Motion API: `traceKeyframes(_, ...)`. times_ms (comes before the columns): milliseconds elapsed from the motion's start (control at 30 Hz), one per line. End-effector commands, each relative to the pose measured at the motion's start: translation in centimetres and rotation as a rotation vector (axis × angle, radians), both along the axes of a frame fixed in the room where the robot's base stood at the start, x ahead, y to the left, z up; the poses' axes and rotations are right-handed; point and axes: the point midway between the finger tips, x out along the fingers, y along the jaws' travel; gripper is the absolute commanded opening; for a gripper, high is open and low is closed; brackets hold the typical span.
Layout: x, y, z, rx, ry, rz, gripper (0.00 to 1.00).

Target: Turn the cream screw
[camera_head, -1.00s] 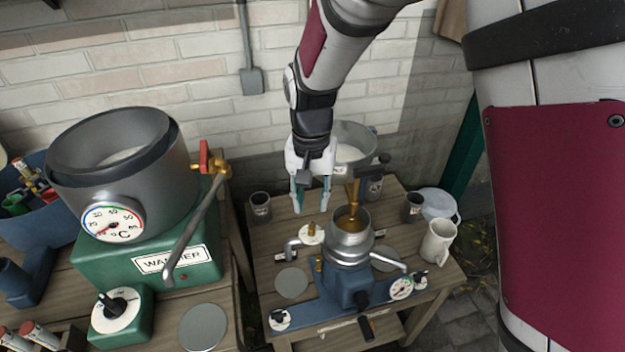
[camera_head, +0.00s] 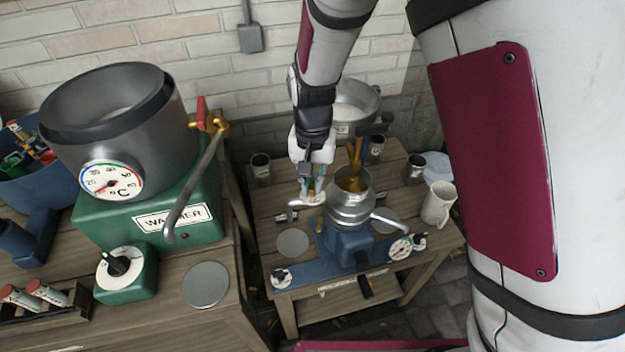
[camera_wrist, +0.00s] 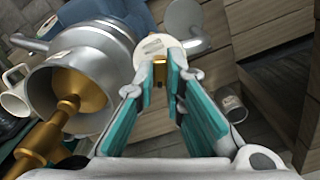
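The cream screw (camera_wrist: 160,72) is a small brass peg in front of a white round labelled plate (camera_wrist: 153,50). In the wrist view it sits between my fingertips and seems to touch both. My gripper (camera_wrist: 160,80), with teal finger pads, is closed around it. In the head view my gripper (camera_head: 313,187) reaches down just left of the steel separator bowl (camera_head: 351,187); its fingers largely hide the screw there. The separator stands on a blue base (camera_head: 345,247) with two spouts.
A brass tap (camera_wrist: 50,130) and the bowl (camera_wrist: 85,75) are close beside my fingers. A supply pan (camera_head: 355,108) stands behind. A metal cup (camera_head: 260,168) and a white mug (camera_head: 438,205) stand on the table. The grey warmer (camera_head: 110,105) is on the left bench.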

Motion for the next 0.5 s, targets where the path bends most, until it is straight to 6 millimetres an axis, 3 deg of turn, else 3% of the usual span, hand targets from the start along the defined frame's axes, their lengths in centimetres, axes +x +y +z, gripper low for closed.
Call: traceKeyframes(500,0.05,-0.02,0.03,0.000,0.000,0.077,0.00)
